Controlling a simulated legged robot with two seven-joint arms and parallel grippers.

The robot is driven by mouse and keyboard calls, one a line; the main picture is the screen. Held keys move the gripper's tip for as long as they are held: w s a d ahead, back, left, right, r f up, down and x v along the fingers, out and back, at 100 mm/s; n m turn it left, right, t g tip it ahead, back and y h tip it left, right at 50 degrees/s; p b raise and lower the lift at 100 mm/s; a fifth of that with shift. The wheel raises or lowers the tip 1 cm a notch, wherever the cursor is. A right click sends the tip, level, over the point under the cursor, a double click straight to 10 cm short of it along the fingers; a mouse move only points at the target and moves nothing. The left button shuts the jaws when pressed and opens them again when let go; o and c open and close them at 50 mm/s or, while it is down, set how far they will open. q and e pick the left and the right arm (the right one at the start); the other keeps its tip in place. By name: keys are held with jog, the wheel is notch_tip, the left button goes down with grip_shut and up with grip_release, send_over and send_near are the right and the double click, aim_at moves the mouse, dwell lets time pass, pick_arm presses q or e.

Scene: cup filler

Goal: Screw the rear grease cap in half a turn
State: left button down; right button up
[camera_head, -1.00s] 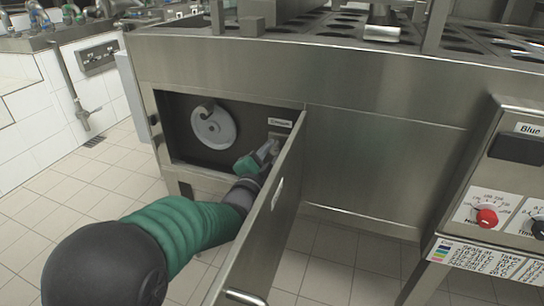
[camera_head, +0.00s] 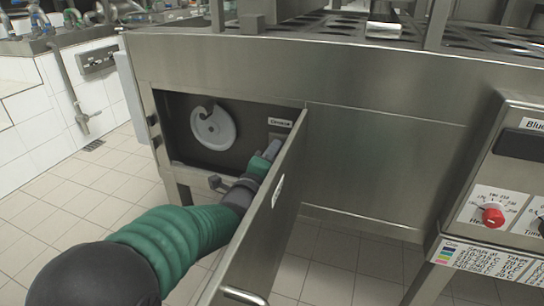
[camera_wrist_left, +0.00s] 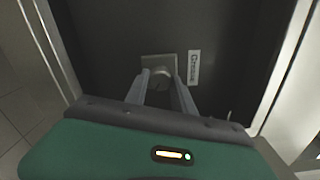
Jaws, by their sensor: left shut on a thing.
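The grease cap (camera_wrist_left: 160,72) is a small round grey metal piece on a square plate inside the dark compartment, beside a "Grease" label (camera_wrist_left: 194,68). In the head view the label (camera_head: 280,123) shows above it, and the cap is mostly hidden by my gripper and the open door. My left gripper (camera_wrist_left: 161,84) reaches into the compartment and its two grey fingers are shut on the cap, one on each side. It also shows in the head view (camera_head: 271,149), partly behind the door. My right gripper is not in view.
The open steel door (camera_head: 262,225) stands close to the right of my left arm. A white disc (camera_head: 213,128) with a notch is at the compartment's left. A control panel with a red knob (camera_head: 493,216) is at the right. The tiled floor at the left is clear.

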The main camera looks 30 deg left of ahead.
pick_arm(q)
jog(key=m, duration=0.3)
jog(key=m+b, duration=0.1)
jog(key=m, duration=0.3)
jog(key=f+m+b, duration=0.1)
jog(key=m, duration=0.3)
jog(key=shift+d, duration=0.15)
jog(key=shift+m, duration=0.4)
jog(key=c, duration=1.1)
grip_release()
jog(key=shift+r, duration=0.1)
jog(key=shift+o, duration=0.2)
jog(key=shift+r, duration=0.15)
